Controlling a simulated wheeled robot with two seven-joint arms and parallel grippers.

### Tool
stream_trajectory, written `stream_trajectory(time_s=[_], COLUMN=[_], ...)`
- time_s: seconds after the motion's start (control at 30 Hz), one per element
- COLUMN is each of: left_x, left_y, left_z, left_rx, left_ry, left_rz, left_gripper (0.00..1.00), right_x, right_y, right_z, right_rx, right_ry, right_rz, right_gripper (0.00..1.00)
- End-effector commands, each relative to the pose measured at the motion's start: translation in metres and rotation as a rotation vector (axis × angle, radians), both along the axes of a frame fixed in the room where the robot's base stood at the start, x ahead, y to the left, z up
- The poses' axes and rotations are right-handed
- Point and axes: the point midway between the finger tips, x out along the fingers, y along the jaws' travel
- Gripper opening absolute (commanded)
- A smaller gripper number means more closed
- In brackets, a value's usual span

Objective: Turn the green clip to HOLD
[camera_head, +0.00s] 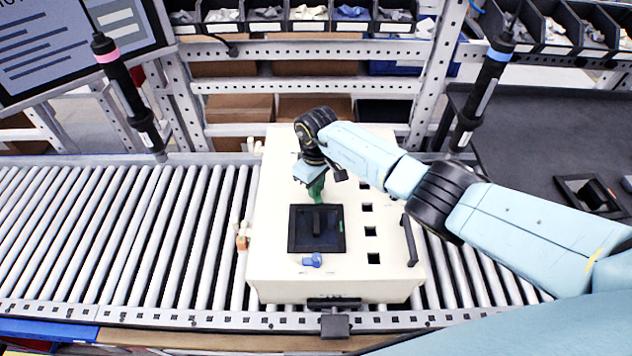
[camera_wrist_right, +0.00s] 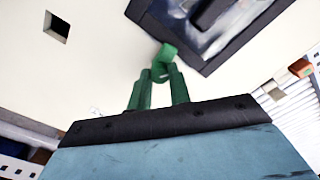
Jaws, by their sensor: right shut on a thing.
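The green clip (camera_wrist_right: 168,52) is at the edge of the black-framed window on the cream box (camera_head: 280,275). In the head view, green shows just above that window (camera_head: 330,240), under my right gripper (camera_head: 316,190). My right gripper reaches down from above; in the wrist view its two green prongs (camera_wrist_right: 160,88) meet the clip, and it is shut on it. The prongs hide part of the clip, and I cannot read a HOLD mark or tell the clip's exact angle. My left gripper is not in view.
The box rests on a roller conveyor (camera_head: 120,230). Square holes (camera_head: 370,231) and a black handle (camera_head: 410,240) lie on its right side. Two dark screwdriver tools (camera_head: 127,95) (camera_head: 485,90) hang at left and right. Shelves with bins (camera_head: 265,15) stand behind.

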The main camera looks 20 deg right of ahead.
Motion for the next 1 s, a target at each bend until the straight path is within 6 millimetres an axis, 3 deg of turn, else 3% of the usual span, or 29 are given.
stream_trajectory(time_s=[0.83,0.87,1.0], left_x=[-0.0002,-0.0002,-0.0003], left_y=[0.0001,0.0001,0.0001], left_z=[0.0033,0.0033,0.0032], left_rx=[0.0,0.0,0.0], left_ry=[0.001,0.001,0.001], left_rz=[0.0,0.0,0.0], left_gripper=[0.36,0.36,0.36], right_x=[0.001,0.001,0.0008], right_y=[-0.0004,-0.0004,-0.0003], right_z=[0.0012,0.0012,0.0009], right_rx=[-0.001,-0.001,0.0], right_ry=[-0.003,-0.003,-0.001], right_rz=[-0.093,-0.093,-0.093], right_gripper=[0.0,0.22,0.4])
